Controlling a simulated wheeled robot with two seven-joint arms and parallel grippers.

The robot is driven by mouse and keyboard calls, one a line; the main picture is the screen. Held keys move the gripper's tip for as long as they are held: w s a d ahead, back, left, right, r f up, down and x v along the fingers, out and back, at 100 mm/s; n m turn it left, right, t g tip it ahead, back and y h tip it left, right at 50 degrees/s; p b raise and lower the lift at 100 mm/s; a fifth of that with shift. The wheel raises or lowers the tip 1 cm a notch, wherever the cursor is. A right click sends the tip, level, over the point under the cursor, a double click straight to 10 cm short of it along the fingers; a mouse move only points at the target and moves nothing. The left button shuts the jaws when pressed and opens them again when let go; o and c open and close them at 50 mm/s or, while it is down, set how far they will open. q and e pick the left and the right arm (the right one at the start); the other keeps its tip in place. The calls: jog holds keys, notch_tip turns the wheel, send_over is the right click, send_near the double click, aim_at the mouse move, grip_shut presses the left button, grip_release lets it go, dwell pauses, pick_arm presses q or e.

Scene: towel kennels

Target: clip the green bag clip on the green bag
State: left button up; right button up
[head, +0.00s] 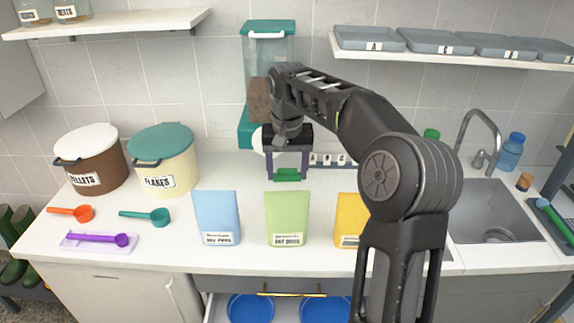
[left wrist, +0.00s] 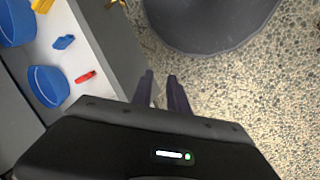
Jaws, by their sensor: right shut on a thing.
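The green bag (head: 288,215) stands upright on the counter, between a blue bag and a yellow bag. My right gripper (head: 287,172) points down above the counter. It is shut on the green bag clip (head: 287,175), which shows between its fingertips. In the picture the clip appears above the bag's top edge and apart from it. My left gripper (left wrist: 160,80) shows only in the left wrist view, low beside the open drawer over the speckled floor. Its fingers are apart, with nothing seen between them.
The blue bag (head: 217,215) and yellow bag (head: 349,215) flank the green one. A dispenser (head: 268,50) stands behind my right gripper. Below the counter, the open drawer holds blue bowls (head: 250,308), a blue clip (left wrist: 64,42) and a red clip (left wrist: 86,77). The sink (head: 490,215) is at right.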

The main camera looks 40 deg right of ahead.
aim_at(287, 175)
notch_tip(287, 175, down, 3)
jog(key=shift+w+r+b, duration=0.1)
jog(key=shift+r+b, duration=0.1)
jog(key=shift+b, duration=0.45)
jog(key=shift+f, duration=0.25)
jog(key=shift+f, duration=0.5)
dwell(1.4)
